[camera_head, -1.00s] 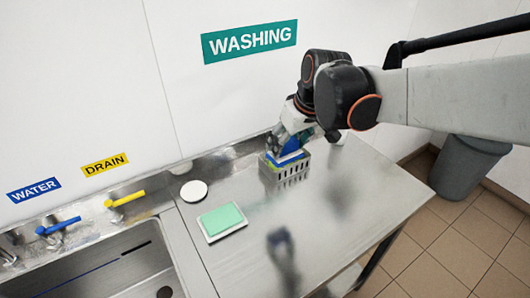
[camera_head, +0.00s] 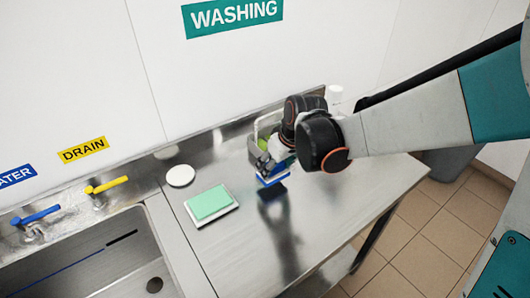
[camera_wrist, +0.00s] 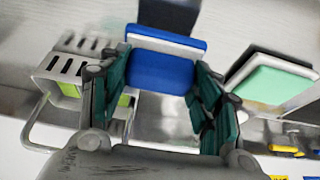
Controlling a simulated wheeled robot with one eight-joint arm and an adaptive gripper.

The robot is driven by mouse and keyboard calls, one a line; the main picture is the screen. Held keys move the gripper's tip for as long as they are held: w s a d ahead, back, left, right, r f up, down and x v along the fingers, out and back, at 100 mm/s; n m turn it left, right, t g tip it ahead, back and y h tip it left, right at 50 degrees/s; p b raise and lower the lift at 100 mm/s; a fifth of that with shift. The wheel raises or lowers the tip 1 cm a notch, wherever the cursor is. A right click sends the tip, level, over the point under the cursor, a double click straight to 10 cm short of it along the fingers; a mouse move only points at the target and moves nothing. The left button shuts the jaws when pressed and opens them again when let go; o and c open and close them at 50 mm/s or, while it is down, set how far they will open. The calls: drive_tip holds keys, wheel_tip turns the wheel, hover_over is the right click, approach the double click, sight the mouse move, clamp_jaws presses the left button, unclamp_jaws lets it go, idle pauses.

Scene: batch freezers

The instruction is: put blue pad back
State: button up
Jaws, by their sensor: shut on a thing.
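The blue pad (camera_head: 272,179), with a white layer, is held in my gripper (camera_head: 268,168) a little above the steel table; its dark reflection shows below. In the wrist view the pad (camera_wrist: 160,72) sits between the green-lined fingers of my gripper (camera_wrist: 162,95). A slotted holder with a wire handle (camera_wrist: 62,72) stands to the left there, apart from the pad, with something lime green in it. In the head view my gripper hides most of that holder. A mint-green pad with a white base (camera_head: 210,203) lies flat on the table to the left.
A white round disc (camera_head: 180,176) lies near the wall. The sink (camera_head: 110,262) with blue (camera_head: 40,216) and yellow (camera_head: 106,186) taps is at the left. A white container (camera_head: 334,96) stands behind my wrist. The table's front middle is clear.

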sight(277, 169)
drive_tip(key=shift+f+b, duration=0.5)
drive_tip(key=shift+f, duration=1.1)
drive_tip(key=shift+f, duration=0.2)
drive_tip(key=o, duration=1.2)
drive_tip(key=shift+r, duration=0.15)
